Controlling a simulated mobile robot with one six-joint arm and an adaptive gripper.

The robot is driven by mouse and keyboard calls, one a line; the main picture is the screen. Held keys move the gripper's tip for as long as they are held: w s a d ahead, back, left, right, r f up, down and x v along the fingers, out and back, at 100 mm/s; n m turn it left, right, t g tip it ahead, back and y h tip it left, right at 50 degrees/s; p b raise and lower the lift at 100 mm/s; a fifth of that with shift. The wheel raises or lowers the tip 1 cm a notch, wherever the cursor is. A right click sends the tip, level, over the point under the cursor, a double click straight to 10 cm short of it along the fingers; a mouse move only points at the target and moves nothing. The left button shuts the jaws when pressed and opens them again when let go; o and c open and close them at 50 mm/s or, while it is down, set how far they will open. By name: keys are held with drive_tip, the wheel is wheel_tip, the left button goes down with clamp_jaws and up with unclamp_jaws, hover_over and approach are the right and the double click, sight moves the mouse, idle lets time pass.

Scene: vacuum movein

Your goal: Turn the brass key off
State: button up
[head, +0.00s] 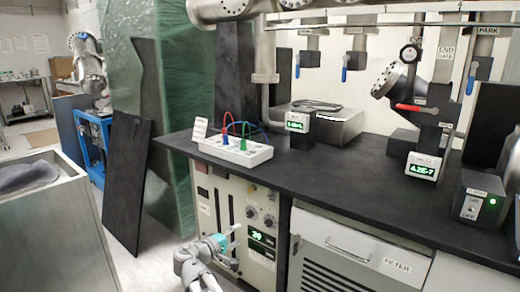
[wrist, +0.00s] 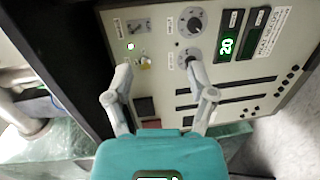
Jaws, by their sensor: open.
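The brass key (wrist: 144,62) shows in the wrist view as a small yellowish piece on the pale control panel (wrist: 165,80), beside a small lit indicator. It lies between my gripper's fingers in the picture, nearer the left fingertip. My gripper (wrist: 158,66) is open and empty, with its teal body at the bottom. I cannot tell how far the fingertips are from the panel. In the head view my gripper (head: 236,245) is low in front of the cabinet panel (head: 232,190). There the key is too small to make out.
Round knobs (wrist: 192,22) and green displays (wrist: 226,46) sit right of the key in the wrist view. The black countertop (head: 330,172) overhangs the panel. On it stands a white box with coloured plugs (head: 235,150). A dark board (head: 127,185) leans at left.

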drive_tip(key=s+d+f+m+g+y, duration=0.1)
drive_tip(key=s+d+f+m+g, duration=0.2)
drive_tip(key=d, duration=0.4)
drive_tip(key=s+d+f+m+g+y, duration=0.1)
drive_tip(key=d+f+g, duration=0.35)
drive_tip(key=d, duration=0.35)
drive_tip(key=s+d+f+m+g+y+p, duration=0.1)
drive_tip(key=s+d+f+m+g+y, duration=0.1)
drive_tip(key=s+d+f+m+y, duration=0.25)
drive_tip(key=s+d+f+m+g+y+p, duration=0.1)
drive_tip(key=s+d+f+g+y, duration=0.2)
drive_tip(key=s+d+y, duration=0.35)
wheel_tip(320, 180, up, 38)
drive_tip(key=s+a+h+p, duration=0.1)
drive_tip(key=p, duration=3.6)
drive_tip(key=shift+s+a+h, duration=0.15)
drive_tip(key=shift+s+h, duration=0.2)
drive_tip(key=shift+h, duration=0.05)
